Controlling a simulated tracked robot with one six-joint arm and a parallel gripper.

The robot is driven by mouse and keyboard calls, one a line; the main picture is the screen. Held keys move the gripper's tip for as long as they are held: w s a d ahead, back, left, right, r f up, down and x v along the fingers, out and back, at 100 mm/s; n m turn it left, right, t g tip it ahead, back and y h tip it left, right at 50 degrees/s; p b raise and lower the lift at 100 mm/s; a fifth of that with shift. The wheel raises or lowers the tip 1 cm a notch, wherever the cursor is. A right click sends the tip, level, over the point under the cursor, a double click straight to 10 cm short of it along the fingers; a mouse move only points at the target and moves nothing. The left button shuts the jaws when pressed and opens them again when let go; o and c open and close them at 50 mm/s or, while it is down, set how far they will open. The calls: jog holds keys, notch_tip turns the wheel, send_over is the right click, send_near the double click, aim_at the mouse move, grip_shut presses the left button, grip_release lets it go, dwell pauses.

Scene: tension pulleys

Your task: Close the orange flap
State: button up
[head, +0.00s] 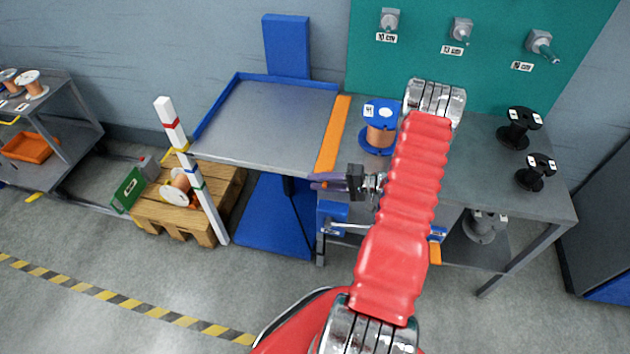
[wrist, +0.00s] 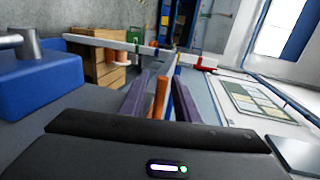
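The orange flap (head: 333,135) is a long narrow strip along the right side of the grey tray-like tabletop (head: 265,120) in the head view. My gripper (head: 318,181) is at the near end of this strip, pointing left, with purple fingers. In the wrist view, the two purple fingers (wrist: 160,98) stand apart. An upright orange piece (wrist: 159,96) shows between them, probably the flap's end. I cannot tell whether the fingers touch it. My red arm covers part of the bench to the right of the flap.
A blue spool with copper wire (head: 380,128) stands on the bench just right of the flap. Two black spools (head: 520,128) stand farther right. A striped post (head: 190,168) and a wooden pallet (head: 188,205) are at the left.

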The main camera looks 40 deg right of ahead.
jog(key=shift+x, duration=0.9)
grip_shut()
